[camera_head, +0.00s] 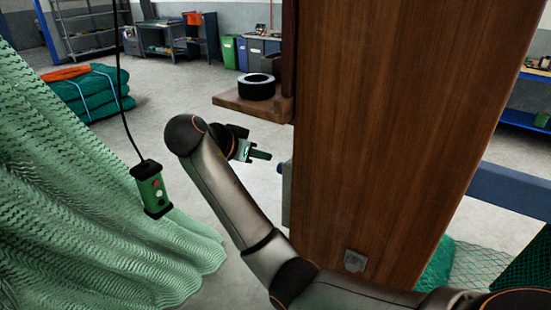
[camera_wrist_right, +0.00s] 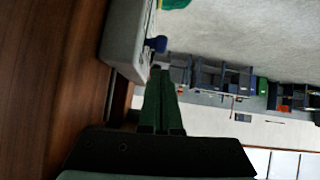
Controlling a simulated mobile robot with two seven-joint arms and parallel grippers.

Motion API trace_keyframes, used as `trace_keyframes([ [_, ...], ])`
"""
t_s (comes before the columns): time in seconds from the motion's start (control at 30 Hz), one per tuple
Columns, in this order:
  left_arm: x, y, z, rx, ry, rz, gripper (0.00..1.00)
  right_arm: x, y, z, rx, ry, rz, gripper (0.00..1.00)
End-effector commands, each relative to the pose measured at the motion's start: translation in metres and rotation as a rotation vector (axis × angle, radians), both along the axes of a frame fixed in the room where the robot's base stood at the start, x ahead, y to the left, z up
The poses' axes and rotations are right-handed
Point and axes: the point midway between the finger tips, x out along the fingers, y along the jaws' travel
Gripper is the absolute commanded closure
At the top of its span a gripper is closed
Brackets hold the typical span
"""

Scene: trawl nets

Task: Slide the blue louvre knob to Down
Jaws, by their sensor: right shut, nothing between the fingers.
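The blue louvre knob (camera_wrist_right: 157,43) sticks out from a grey box (camera_wrist_right: 122,42) in the right wrist view. In the head view the knob (camera_head: 280,168) shows small at the left edge of the brown wooden panel, on the grey box (camera_head: 286,194). My right gripper (camera_head: 264,155) is shut and empty, its green fingers pointing toward the box just left of the knob. In the right wrist view the fingertips (camera_wrist_right: 161,72) end just short of the knob, with a small gap visible. Position markings on the box face are too small to read. My left gripper is not in view.
The tall wooden panel (camera_head: 390,100) stands right of my right arm. A wooden shelf (camera_head: 235,104) holds a black ring (camera_head: 257,86) above the gripper. A green pendant control (camera_head: 152,188) hangs on a cable by the green net (camera_head: 80,200). Open floor lies behind.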

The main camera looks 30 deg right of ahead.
Motion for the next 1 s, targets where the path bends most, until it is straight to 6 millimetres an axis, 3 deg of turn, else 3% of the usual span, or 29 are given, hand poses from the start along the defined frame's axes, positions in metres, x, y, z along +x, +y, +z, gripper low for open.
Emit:
trace_keyframes([
  [0.2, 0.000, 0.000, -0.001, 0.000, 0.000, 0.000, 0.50, 0.009, -0.029, -0.021, -0.005, 0.001, -0.002, 1.00],
  [0.4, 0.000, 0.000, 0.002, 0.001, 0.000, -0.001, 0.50, 0.015, -0.045, -0.034, 0.000, 0.002, -0.001, 1.00],
  [1.0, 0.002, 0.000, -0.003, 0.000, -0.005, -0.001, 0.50, 0.024, -0.050, -0.047, 0.001, 0.002, -0.003, 1.00],
])
